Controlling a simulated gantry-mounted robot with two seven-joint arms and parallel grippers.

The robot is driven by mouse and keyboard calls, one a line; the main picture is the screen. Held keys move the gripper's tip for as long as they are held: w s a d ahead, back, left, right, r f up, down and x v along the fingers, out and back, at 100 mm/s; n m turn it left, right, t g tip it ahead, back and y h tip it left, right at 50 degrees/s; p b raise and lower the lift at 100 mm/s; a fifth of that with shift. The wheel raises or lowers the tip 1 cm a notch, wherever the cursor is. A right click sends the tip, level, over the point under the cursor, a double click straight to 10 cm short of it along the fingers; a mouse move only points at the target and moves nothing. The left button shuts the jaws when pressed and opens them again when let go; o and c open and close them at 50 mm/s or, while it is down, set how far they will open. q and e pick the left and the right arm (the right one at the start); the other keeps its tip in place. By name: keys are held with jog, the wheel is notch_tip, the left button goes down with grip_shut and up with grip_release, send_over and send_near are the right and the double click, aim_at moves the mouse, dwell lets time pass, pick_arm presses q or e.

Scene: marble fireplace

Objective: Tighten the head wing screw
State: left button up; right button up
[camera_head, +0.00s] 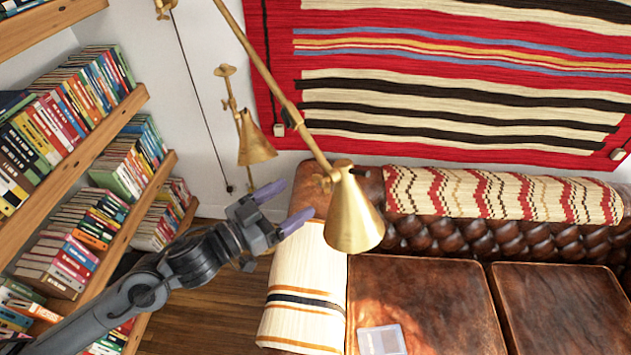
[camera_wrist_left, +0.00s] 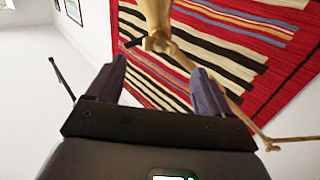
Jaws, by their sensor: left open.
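A brass lamp with a cone-shaped head (camera_head: 354,222) hangs at the end of a long brass arm (camera_head: 272,82). In the left wrist view, the brass joint with the screw (camera_wrist_left: 158,42) shows beyond and between the open fingertips (camera_wrist_left: 158,72). It looks clear of both fingers. My right gripper is in neither view.
A smaller brass lamp (camera_head: 254,142) stands out from the wall behind. Bookshelves (camera_head: 120,115) fill the left side. A brown leather sofa (camera_head: 420,300) with a striped blanket (camera_head: 305,290) is below, and a red striped rug (camera_head: 450,80) hangs behind.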

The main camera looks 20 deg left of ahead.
aim_at(318, 184)
pick_arm(q)
jog(key=shift+p+x, duration=0.6)
jog(key=shift+x, duration=2.9)
jog(key=c, duration=1)
jog(key=shift+c, duration=0.2)
